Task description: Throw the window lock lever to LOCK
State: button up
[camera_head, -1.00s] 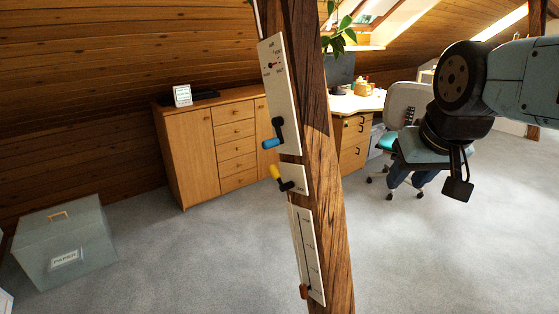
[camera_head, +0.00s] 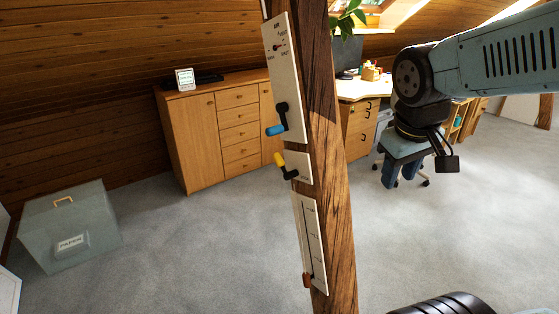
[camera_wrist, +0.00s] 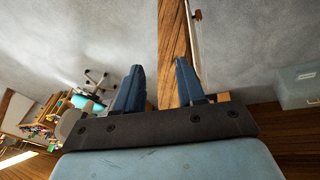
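A timber brace (camera_head: 328,150) leans through the middle of the head view and carries three pale panels. The upper panel (camera_head: 283,65) has a dark lever with a blue grip (camera_head: 275,131), pointing down-left. The small middle panel (camera_head: 299,163) has a dark lever with a yellow grip (camera_head: 279,159), pointing up-left. Its label is too small to read surely, so I cannot tell which lever is the window lock. My gripper (camera_head: 401,176) hangs to the right of the brace, apart from the levers. Its blue fingers are open and empty in the wrist view (camera_wrist: 158,86).
The lower panel (camera_head: 310,240) has a slot with an orange-brown knob (camera_head: 307,281) at its bottom. A grey box (camera_head: 70,230) stands at left on the carpet. A wooden cabinet (camera_head: 195,140) and a desk (camera_head: 358,130) stand behind. The carpet right of the brace is largely clear.

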jog(key=w+f+n+g+h, duration=0.3)
jog(key=w+f+n+h, duration=0.25)
jog(key=f+n, duration=0.2)
jog(key=n+t+y, duration=0.2)
jog(key=n+t, duration=1.8)
jog(key=n, duration=1.3)
send_near(278, 161)
jog(key=shift+m+h, duration=0.25)
jog(key=x, duration=0.7)
jog(key=f+x, duration=0.1)
jog(key=x, duration=0.3)
jog(key=shift+w+a, duration=0.15)
jog(key=shift+w, duration=0.15)
grip_shut()
